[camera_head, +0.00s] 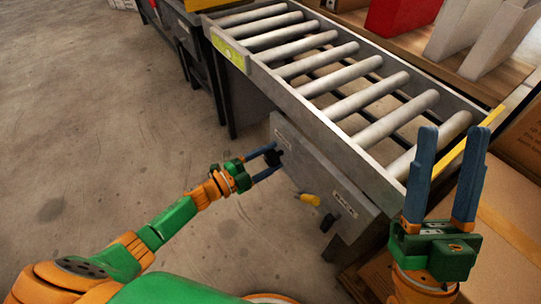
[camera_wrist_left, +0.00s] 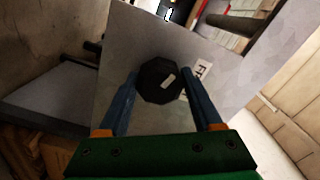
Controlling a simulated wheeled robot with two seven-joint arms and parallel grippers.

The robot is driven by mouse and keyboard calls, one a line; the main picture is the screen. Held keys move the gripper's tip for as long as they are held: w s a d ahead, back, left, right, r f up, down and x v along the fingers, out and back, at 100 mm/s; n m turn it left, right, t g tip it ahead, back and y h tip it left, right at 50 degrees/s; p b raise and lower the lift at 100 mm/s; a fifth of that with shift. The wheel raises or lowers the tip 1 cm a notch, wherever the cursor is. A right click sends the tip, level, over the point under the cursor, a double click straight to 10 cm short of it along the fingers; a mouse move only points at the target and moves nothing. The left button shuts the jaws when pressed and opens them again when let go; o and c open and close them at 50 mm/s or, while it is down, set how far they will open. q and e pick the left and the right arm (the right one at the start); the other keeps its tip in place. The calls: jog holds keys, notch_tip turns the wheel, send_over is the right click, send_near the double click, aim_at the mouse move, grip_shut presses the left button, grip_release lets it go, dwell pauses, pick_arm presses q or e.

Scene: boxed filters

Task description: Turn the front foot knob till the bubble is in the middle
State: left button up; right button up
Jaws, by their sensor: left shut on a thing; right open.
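My left gripper (camera_head: 276,158) is shut on a black knob (camera_wrist_left: 157,82) on the grey panel (camera_head: 301,168) at the side of the roller conveyor. In the left wrist view the knob is faceted, with a pale mark on its face, and sits between the two blue fingers. A partly hidden white label (camera_wrist_left: 202,69) is beside it. A yellow-green level (camera_head: 229,51) is on the conveyor's near left end; its bubble is too small to make out. Another black knob (camera_head: 328,222) is by a label reading BACK (camera_head: 344,203). My right gripper (camera_head: 453,130) is open and empty.
A yellow handle (camera_head: 309,198) sticks out of the panel between the two knobs. The roller conveyor (camera_head: 347,92) runs along the right. Boxes stand on a shelf beyond it, including a red one (camera_head: 402,14). Concrete floor at left is clear.

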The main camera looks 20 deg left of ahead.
pick_arm(q)
jog(key=n, duration=0.3)
jog(key=shift+n+p, duration=0.4)
jog(key=shift+n, duration=0.9)
pick_arm(e)
jog(key=w+f+m+g+h, duration=0.1)
jog(key=w+f+g+h, duration=0.2)
jog(key=w+f, duration=0.2)
jog(key=shift+a, duration=0.15)
jog(key=shift+w+g, duration=0.1)
jog(key=shift+g, duration=0.2)
pick_arm(q)
jog(key=o, duration=1.4)
